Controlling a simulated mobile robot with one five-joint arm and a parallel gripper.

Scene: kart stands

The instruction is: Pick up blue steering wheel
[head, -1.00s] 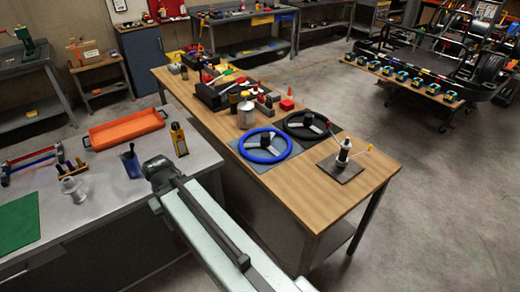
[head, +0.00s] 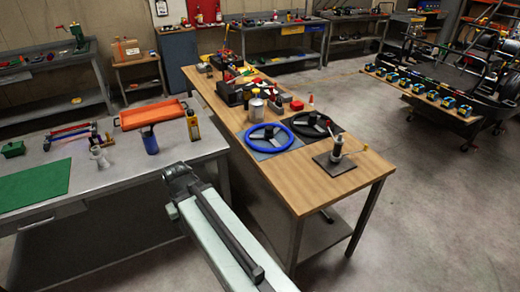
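My arm reaches up from the bottom of the head view. Its far end, where my gripper (head: 178,172) would be, is left of the workbench, near the right end of the grey table. It is well apart from the blue wheel, to its lower left. The fingers cannot be made out, so I cannot tell if they are open or shut.
A tool on a dark square plate (head: 334,164) stands right of the wheels. A silver can (head: 256,110) and a red block (head: 297,106) are behind them. The grey table (head: 110,185) holds an orange tray (head: 152,114) and a blue cup (head: 150,146). Open floor lies right of the workbench.

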